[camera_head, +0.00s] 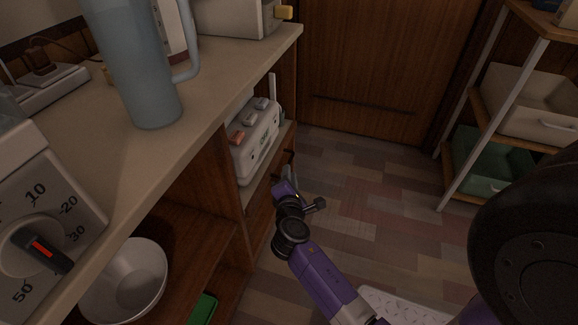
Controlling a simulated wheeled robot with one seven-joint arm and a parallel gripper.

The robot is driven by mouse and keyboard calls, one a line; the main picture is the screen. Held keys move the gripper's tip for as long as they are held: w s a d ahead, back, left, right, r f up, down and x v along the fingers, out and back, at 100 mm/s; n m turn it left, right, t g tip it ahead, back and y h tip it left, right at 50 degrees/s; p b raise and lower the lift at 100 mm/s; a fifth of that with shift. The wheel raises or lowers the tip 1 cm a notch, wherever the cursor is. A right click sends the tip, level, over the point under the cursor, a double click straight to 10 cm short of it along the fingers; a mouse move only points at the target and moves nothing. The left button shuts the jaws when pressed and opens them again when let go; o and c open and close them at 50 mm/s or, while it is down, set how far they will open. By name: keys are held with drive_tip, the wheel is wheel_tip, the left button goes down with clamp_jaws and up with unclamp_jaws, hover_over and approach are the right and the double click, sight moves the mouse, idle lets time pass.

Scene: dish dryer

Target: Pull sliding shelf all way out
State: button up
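The wooden sliding shelf (283,142) is in the cabinet under the counter, just left of the picture's middle. A white box-like appliance (259,143) with several coloured parts on top stands on it. A small dark handle-like piece shows at the shelf's front edge. My purple arm reaches up from the lower right, and my gripper (287,172) is at or very close to that front edge. Its fingers are small, dark and partly hidden by my wrist. I cannot tell whether they touch or hold the handle.
A counter (225,75) runs along the left with a blue pitcher (140,70) on it. A white bowl (125,283) sits in the cabinet's lower left. A rack with a beige bin (530,100) and a green bin (490,165) stands right. The tiled floor between is mostly clear.

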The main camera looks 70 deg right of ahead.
sight(289, 161)
drive_tip(key=b+x, duration=0.2)
drive_tip(key=x, duration=0.5)
drive_tip(key=shift+w+d, duration=0.1)
drive_tip(key=shift+w, duration=0.05)
clamp_jaws()
idle(1.2)
